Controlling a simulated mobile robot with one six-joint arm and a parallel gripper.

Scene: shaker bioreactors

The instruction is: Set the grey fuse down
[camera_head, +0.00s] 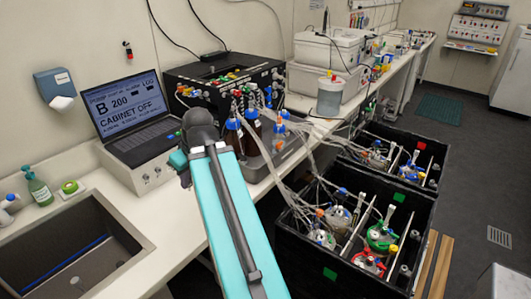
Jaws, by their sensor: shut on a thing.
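No grey fuse can be made out in the head view. My teal arm reaches up from the bottom edge to a dark joint near the laptop (137,113), with a small teal part of it showing at the joint's left. My gripper is not visible, and what it holds cannot be seen. The laptop stands on a light control box (150,178) on the bench; its screen reads "B 200" and "CABINET OFF". A black instrument cabinet (180,78) with coloured fittings stands behind my arm.
Brown bottles with blue caps (251,135) stand in a grey tray right of my arm. Tubes run to two black shaker boxes (310,262) holding vessels. A sink (60,245) and a green bottle (38,190) are at left. Bare bench (185,215) shows beside the sink.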

